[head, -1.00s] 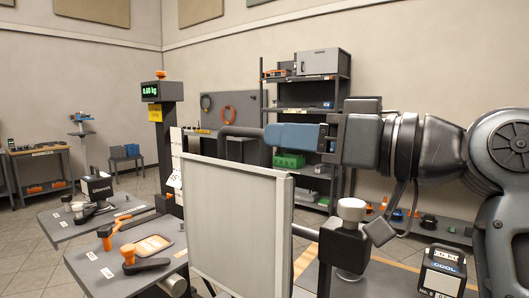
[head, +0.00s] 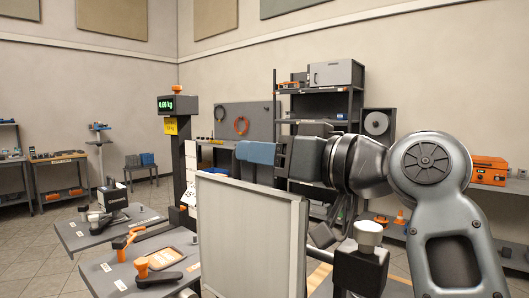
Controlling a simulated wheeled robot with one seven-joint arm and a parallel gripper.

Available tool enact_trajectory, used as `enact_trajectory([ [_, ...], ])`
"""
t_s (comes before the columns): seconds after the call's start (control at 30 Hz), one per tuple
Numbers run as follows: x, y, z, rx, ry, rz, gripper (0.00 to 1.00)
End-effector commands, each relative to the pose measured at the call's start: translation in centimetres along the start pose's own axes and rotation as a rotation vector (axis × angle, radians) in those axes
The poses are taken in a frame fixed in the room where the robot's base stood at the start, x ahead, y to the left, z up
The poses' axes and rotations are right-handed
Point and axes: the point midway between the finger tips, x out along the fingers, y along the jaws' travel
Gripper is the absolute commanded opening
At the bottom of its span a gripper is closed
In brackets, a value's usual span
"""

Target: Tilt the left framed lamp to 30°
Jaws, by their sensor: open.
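The framed lamp nearest me is a pale flat panel (head: 250,245) in a light metal frame. It stands close to upright in the lower middle of the head view. A silver knob (head: 368,234) on a black block (head: 361,268) sits at its right side.
A dark post with a 0.60 kg display (head: 166,104) stands behind left. Grey plates with orange handles (head: 142,268) lie at lower left. A shelf rack (head: 320,85), speaker (head: 377,123) and orange case (head: 489,170) stand behind. Floor is open at far left.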

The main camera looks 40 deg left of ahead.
Motion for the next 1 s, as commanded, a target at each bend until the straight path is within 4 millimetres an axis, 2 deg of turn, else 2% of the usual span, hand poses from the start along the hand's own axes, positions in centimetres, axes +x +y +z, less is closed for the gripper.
enact_trajectory([
  [0.07, -0.01, 0.00, 0.01, 0.000, 0.000, 0.000, 0.35],
  [0.43, -0.03, -0.02, -0.01, 0.000, 0.000, 0.000, 0.00],
  [1.0, -0.05, -0.29, 0.22, -0.021, 0.001, -0.001, 0.00],
])
